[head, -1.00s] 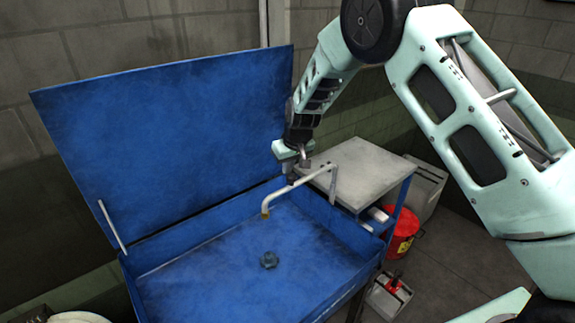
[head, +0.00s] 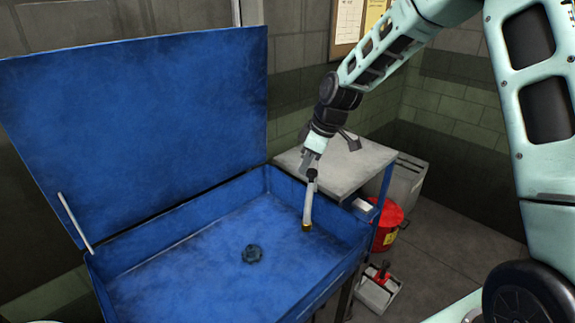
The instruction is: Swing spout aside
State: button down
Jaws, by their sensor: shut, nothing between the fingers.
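The spout (head: 308,206) is a pale bent tube with a brass-coloured tip. It now hangs over the right part of the blue basin (head: 190,240), near its right wall. My gripper (head: 311,174) is shut and empty at the upper end of the spout's visible length. It looks to be touching or right beside the spout; I cannot tell which. My gripper and wrist hide the rest of the spout and its mount.
The blue lid (head: 130,130) stands open behind the basin. A dark round part (head: 251,254) lies on the basin floor. A grey side table (head: 345,165) stands right of the basin, with a red can (head: 386,225) and a tool caddy (head: 378,288) below. The basin's left is clear.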

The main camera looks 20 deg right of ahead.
jog(key=s+d+n+g+p, duration=0.2)
jog(key=d+n+p, duration=0.3)
jog(key=d, duration=1.3)
jog(key=shift+s+n+g+y+p, duration=0.25)
jog(key=shift+n+g+y+p, duration=0.25)
jog(key=shift+n, duration=1.7)
jog(key=shift+d, duration=0.2)
jog(key=shift+a+r, duration=0.1)
